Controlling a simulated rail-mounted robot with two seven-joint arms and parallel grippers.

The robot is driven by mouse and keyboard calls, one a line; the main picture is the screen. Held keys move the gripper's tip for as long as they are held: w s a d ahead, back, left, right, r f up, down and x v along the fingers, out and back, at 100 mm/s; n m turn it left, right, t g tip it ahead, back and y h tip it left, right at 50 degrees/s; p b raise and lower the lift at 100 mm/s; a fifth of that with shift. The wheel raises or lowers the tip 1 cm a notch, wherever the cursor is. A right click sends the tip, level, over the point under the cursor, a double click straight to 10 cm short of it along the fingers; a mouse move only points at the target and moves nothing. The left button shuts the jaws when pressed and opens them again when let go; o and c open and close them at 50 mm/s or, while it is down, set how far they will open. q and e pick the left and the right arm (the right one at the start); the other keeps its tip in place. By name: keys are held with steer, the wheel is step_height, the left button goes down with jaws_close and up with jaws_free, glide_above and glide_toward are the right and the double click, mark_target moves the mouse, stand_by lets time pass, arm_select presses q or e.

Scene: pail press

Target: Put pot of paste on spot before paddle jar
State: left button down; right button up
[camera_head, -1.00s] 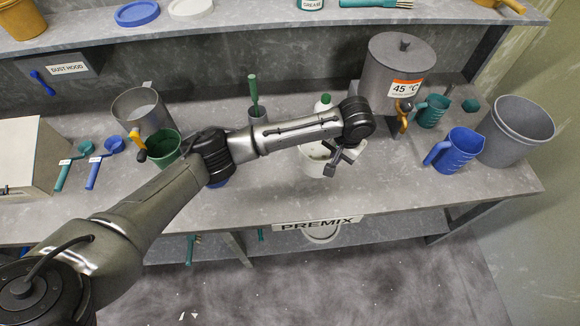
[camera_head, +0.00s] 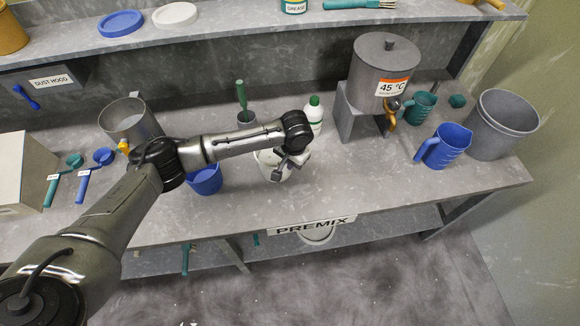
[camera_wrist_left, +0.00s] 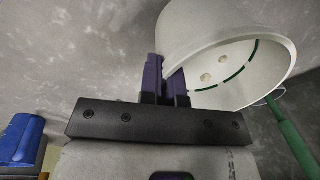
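The white pot (camera_head: 268,157) is in front of and a little right of the grey paddle jar (camera_head: 247,120), which holds a green paddle (camera_head: 240,95). My left gripper (camera_head: 279,172) is shut on the pot's near wall, partly hiding the pot. In the left wrist view the dark fingers (camera_wrist_left: 166,84) pinch the pot's rim, and the white pot (camera_wrist_left: 192,35) shows pale contents and a green line inside. I cannot tell whether the pot touches the bench. No marked spot shows before the jar. My right gripper is out of view.
A blue pot (camera_head: 205,181) stands close left of the white pot; a white bottle with green cap (camera_head: 314,112) stands behind right. A grey heated urn (camera_head: 384,62), blue jug (camera_head: 444,146) and grey bucket (camera_head: 502,125) stand right. The front bench right of the gripper is clear.

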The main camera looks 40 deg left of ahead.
arm_select(q)
steer(key=shift+f, duration=1.55)
steer(key=shift+f, duration=0.1)
steer(key=c, duration=1.3)
jaws_free()
steer(key=shift+f, duration=0.1)
steer(key=shift+c, duration=0.2)
step_height(320, 180, up, 12)
steer(key=d, duration=0.1)
steer(key=s+d+f+m+t+h, duration=0.2)
steer(key=s+d+f+m+h, duration=0.15)
steer(key=s+d+f, duration=1.05)
steer(key=s+a+r+y, duration=0.1)
steer(key=s+a, duration=0.3)
steer(key=s, duration=0.5)
steer(key=s+a+r+n+t+y, duration=0.1)
steer(key=s+a, duration=0.3)
steer(key=s, duration=0.6)
steer(key=shift+s+a+t+p, duration=0.15)
steer(key=shift+t+p, duration=0.15)
steer(key=shift+p, duration=0.1)
